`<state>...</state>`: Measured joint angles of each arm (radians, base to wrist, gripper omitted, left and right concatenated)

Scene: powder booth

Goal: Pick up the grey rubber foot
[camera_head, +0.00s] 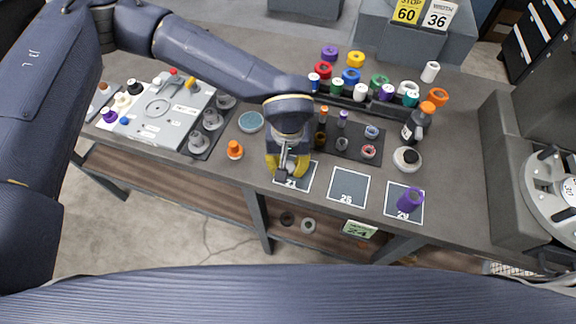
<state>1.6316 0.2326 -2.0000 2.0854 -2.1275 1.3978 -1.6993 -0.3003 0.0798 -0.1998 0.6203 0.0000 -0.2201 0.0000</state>
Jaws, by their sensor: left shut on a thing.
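My left gripper (286,172) reaches in from the upper left, above the dark mat marked 21 (309,177) near the bench's front edge. Its yellow fingers are shut on a small dark grey piece (280,177), which looks like the grey rubber foot; the fingers and wrist hide most of it. I cannot tell whether the piece touches the mat. A similar small grey ring (342,144) sits on the black tray to the right of the gripper. My right gripper is not in view.
Mat 25 (348,187) is bare. Mat 29 (392,204) bears a purple cylinder (410,200). An orange-topped piece (235,149) stands left of the gripper. A dark bottle (416,122) and a round white container (407,159) stand right. Coloured spools crowd the back.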

